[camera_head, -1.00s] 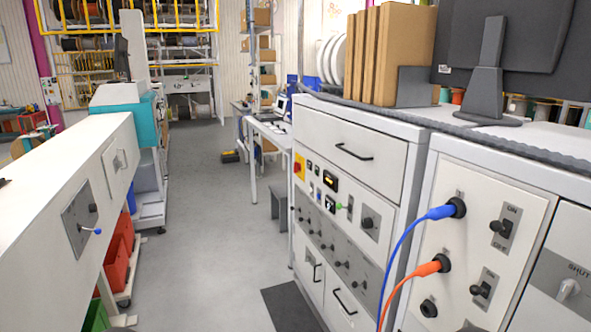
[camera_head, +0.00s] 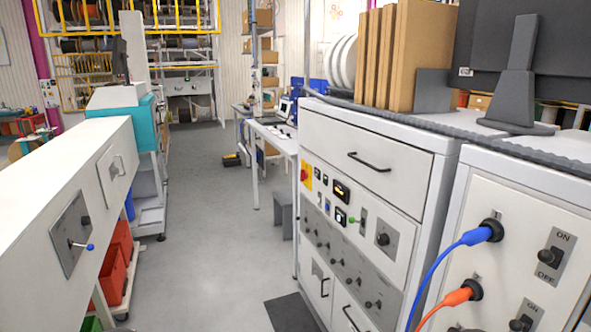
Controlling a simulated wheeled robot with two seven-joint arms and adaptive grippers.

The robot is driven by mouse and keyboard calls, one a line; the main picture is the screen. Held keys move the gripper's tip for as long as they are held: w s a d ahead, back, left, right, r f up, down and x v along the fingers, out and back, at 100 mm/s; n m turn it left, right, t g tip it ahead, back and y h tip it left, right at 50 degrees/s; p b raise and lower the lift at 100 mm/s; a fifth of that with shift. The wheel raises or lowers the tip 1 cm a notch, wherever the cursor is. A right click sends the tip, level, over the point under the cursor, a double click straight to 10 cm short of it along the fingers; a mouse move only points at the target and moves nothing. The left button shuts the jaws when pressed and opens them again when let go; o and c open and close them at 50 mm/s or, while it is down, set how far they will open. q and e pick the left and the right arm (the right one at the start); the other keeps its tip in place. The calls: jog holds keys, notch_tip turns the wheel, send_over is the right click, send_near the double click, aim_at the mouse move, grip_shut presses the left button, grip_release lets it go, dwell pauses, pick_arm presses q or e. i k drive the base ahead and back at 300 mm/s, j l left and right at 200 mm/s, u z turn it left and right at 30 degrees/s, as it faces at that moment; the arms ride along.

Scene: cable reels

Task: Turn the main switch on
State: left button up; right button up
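A red rotary switch on a yellow plate (camera_head: 305,176) sits at the upper left of the control panel on the white cabinet in the middle right. The setting of its knob is too small to tell. A black ON/OFF toggle switch (camera_head: 549,258) is on the cabinet at the right, with a second black toggle (camera_head: 522,323) below it, cut by the bottom edge. Neither of my grippers is in view.
Blue (camera_head: 480,234) and orange (camera_head: 466,294) cables plug into the right cabinet and hang in front of it. A long white cabinet (camera_head: 60,190) with a blue-knobbed lever (camera_head: 88,246) stands at left. The grey floor (camera_head: 205,235) between is clear, with a dark mat (camera_head: 293,312).

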aim_at(304, 175)
jog(key=i+j, duration=0.2)
jog(key=i, duration=0.25)
jog(key=i+j, duration=0.25)
jog(key=i, duration=0.2)
jog(key=i+j, duration=0.2)
jog(key=i, duration=0.25)
jog(key=i+j, duration=0.25)
jog(key=i, duration=0.2)
